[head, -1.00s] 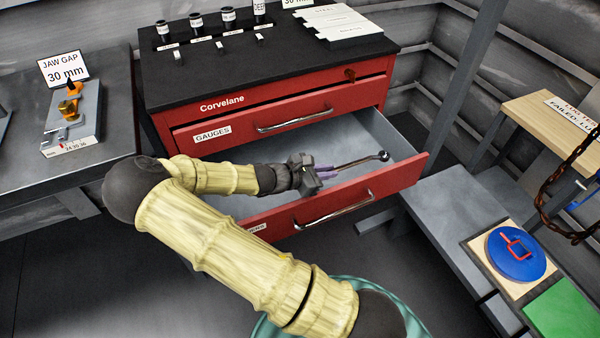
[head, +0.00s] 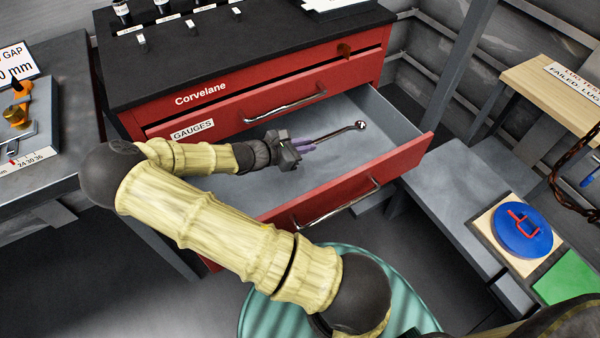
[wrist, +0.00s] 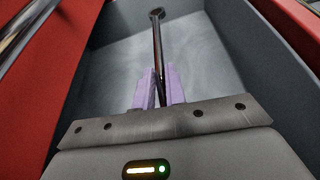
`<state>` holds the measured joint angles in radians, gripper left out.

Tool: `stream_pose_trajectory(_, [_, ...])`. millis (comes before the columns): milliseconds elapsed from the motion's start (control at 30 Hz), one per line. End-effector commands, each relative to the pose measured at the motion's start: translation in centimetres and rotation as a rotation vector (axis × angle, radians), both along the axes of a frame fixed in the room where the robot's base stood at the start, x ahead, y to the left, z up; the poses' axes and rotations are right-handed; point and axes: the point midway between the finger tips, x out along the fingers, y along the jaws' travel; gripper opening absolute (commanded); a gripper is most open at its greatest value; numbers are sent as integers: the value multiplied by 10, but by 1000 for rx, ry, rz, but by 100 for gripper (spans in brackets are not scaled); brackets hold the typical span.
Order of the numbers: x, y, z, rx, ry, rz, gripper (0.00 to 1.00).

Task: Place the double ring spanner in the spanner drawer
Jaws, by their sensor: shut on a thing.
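The double ring spanner (head: 345,130) is a slim dark metal bar with a ring at its far end. My gripper (head: 305,145) is shut on its near part with purple fingers. The spanner points away from my gripper, over the open spanner drawer (head: 395,165), the lower red drawer with a grey inside. In the wrist view the spanner (wrist: 157,45) stands out between the purple fingers (wrist: 157,88), above the drawer's grey floor (wrist: 200,60). Its near end is hidden by my gripper. I cannot tell whether the spanner touches the drawer floor.
The closed gauges drawer (head: 280,105) is just above the open one. The red front of the open drawer (head: 400,165) stands on the near side. A grey bench (head: 450,215) with a blue disc (head: 522,228) is at right. The drawer floor around the spanner looks bare.

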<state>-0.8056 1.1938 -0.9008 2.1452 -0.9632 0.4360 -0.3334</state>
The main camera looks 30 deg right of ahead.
Motion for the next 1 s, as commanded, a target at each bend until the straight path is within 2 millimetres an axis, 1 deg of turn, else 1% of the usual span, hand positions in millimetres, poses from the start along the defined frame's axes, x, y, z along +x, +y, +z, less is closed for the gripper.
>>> stream_pose_trajectory(167, [0, 0, 0, -2, 0, 0, 0])
stream_pose_trajectory(267, [0, 0, -7, -2, 1, 0, 0])
stream_pose_trajectory(500, [0, -1, -49, -3, 3, 1, 0])
stream_pose_trajectory(600, [0, 0, -60, -1, 2, 1, 0])
stream_pose_trajectory(900, [0, 0, -62, -1, 0, 0, 0])
stream_pose_trajectory(1000, [0, 0, -67, -2, 1, -1, 0])
